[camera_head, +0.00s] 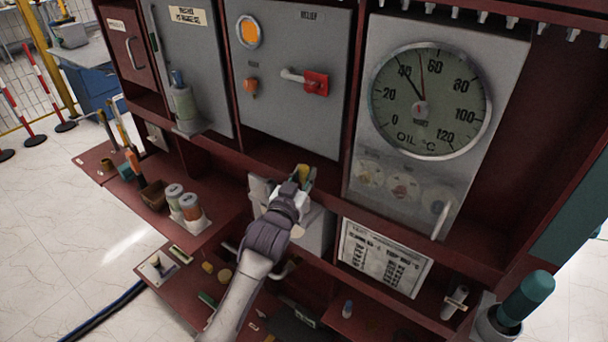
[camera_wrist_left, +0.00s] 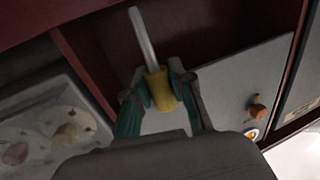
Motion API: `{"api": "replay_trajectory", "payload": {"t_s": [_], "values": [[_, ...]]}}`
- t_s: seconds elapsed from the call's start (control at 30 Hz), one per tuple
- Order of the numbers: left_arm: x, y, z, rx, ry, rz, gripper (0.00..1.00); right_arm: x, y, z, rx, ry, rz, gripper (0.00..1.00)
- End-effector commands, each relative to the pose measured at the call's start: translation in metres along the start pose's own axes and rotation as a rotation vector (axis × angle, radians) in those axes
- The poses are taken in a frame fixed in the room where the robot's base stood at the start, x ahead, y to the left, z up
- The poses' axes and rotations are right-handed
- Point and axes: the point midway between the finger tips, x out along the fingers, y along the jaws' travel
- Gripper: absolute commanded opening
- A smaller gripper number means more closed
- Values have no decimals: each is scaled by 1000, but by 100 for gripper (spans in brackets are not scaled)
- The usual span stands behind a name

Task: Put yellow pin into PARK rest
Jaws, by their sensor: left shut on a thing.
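My left gripper (camera_head: 302,176) is in front of the red cabinet in the head view, near its middle shelf. It is shut on the yellow pin (camera_head: 303,172). In the left wrist view, both fingers of the left gripper (camera_wrist_left: 160,88) close on the pin's yellow grip (camera_wrist_left: 160,90), and its grey shaft (camera_wrist_left: 143,38) sticks out beyond them, tilted. In the head view the shaft is not clearly seen. No PARK label can be read, so I cannot tell which fixture is the PARK rest. My right gripper is not in view.
A grey box (camera_head: 319,228) is just behind and beside my left wrist. The oil dial panel (camera_head: 480,60) is to the right, and a grey door with a red handle block (camera_head: 316,83) is above. Jars (camera_head: 190,207) stand on the left shelf. A teal cylinder (camera_head: 526,296) stands at lower right.

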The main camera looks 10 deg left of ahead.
Motion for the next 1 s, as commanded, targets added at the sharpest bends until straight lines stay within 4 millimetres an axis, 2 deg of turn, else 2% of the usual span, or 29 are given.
{"api": "replay_trajectory", "payload": {"t_s": [1.0], "values": [[0, 0, -1, -1, 1, 0, 0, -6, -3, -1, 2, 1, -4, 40]]}}
